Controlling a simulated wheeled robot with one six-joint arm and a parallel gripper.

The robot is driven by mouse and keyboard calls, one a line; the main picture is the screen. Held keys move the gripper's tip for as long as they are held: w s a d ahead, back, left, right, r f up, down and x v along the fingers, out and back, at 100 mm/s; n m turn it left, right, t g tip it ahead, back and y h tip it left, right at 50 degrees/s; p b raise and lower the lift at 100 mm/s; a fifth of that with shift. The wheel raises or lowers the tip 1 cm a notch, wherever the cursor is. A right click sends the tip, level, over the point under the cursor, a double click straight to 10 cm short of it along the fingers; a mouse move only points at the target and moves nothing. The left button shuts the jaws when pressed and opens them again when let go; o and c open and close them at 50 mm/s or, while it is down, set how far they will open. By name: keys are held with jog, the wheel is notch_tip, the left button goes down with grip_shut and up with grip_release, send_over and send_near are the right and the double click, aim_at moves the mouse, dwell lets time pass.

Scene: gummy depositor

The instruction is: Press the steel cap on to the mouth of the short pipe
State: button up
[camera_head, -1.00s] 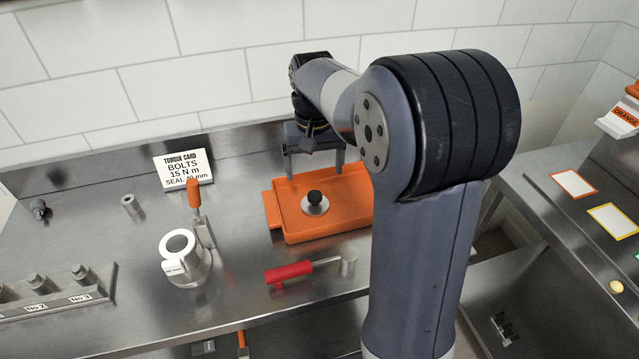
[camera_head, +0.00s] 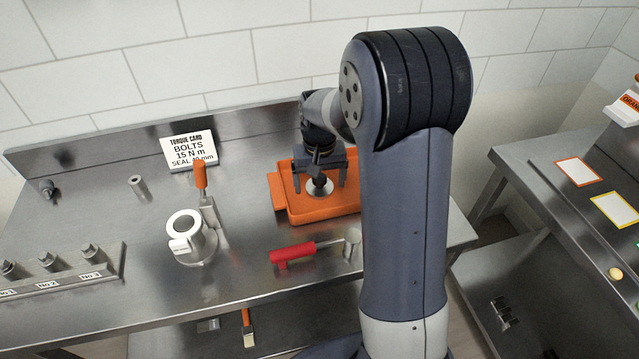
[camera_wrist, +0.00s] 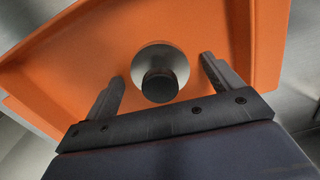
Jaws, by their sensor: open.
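The steel cap (camera_head: 320,190), a round disc with a black knob, sits in the orange tray (camera_head: 277,190). It also shows in the wrist view (camera_wrist: 144,57), with the black knob (camera_wrist: 160,86) toward me. My gripper (camera_head: 320,181) is over the tray, its two fingers apart on either side of the cap. In the wrist view the open jaws (camera_wrist: 161,76) have the knob between them, with gaps on both sides. A short upright pipe (camera_head: 196,240) with a white ring around its open mouth stands left of the tray, beside an orange-handled clamp (camera_head: 201,175).
A red-handled mallet (camera_head: 293,252) lies in front of the tray. A torque card (camera_head: 188,150) stands behind the clamp. A small metal tube (camera_head: 138,187) and a rack of several bolts (camera_head: 60,278) are at the left. The bench between tube and rack is clear.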

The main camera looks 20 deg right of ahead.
jog(key=shift+c, duration=0.6)
jog(key=c, duration=1)
notch_tip(320, 180, up, 10)
jog(key=shift+r, duration=0.1)
jog(key=shift+c, duration=0.2)
